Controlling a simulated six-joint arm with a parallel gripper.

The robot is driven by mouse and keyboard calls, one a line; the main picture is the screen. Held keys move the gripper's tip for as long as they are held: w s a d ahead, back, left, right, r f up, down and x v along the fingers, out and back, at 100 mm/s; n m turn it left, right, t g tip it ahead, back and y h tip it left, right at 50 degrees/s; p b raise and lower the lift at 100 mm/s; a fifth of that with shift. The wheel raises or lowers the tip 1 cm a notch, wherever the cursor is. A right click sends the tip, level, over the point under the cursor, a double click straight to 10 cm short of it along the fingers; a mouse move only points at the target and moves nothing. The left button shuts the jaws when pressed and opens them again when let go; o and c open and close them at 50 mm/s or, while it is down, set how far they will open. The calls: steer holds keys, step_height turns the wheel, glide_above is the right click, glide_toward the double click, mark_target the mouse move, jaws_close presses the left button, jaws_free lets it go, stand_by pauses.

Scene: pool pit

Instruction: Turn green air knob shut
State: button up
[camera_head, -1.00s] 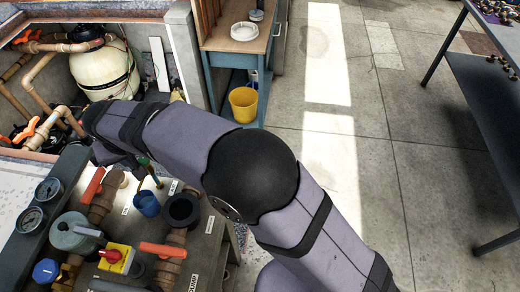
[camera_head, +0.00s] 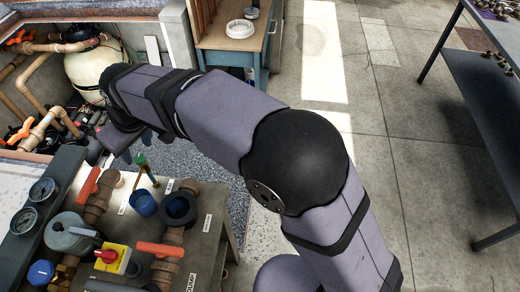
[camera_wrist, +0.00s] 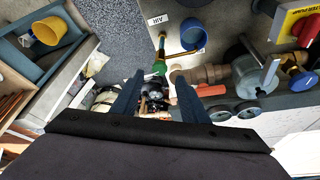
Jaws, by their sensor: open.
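The green air knob (camera_head: 141,160) sits on a thin brass pipe at the far edge of the bench panel, just behind a blue cup-like fitting (camera_head: 143,203). In the wrist view the green knob (camera_wrist: 160,67) shows close to the AIR label (camera_wrist: 158,20), in line with the gap between my two fingers. My gripper (camera_wrist: 160,74) is open and empty, one finger on each side of that gap. In the head view its fingers (camera_head: 122,150) are small and dark, to the left of the knob. I cannot tell how far the fingertips are from the knob.
Beside the knob stand a dark round pipe fitting (camera_head: 179,208), orange-handled valves (camera_head: 160,249), a yellow-and-red switch (camera_head: 113,258) and two gauges (camera_head: 24,220). The pit with a cream filter tank (camera_head: 95,70) lies behind.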

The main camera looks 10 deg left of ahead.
steer(key=w+d+f+m+h, duration=0.1)
steer(key=w+d+m, duration=0.1)
steer(key=d, duration=0.8)
steer(key=w+d+f+m+h, duration=0.1)
steer(key=w+d+f+m, duration=0.1)
steer(key=d, duration=0.8)
steer(key=w+d+f+m+h, duration=0.1)
steer(key=w+d+f+m, duration=0.1)
steer(key=d, duration=0.8)
steer(key=shift+w+m, duration=0.5)
steer(key=shift+w, duration=0.1)
steer(key=n+y+b, duration=0.3)
steer(key=n+b, duration=0.1)
steer(key=n, duration=0.2)
glide_toward(139, 158)
steer(key=shift+p+x, duration=1)
steer(key=shift+x, duration=2.8)
steer(key=shift+s, duration=0.1)
steer(key=shift+c, duration=0.2)
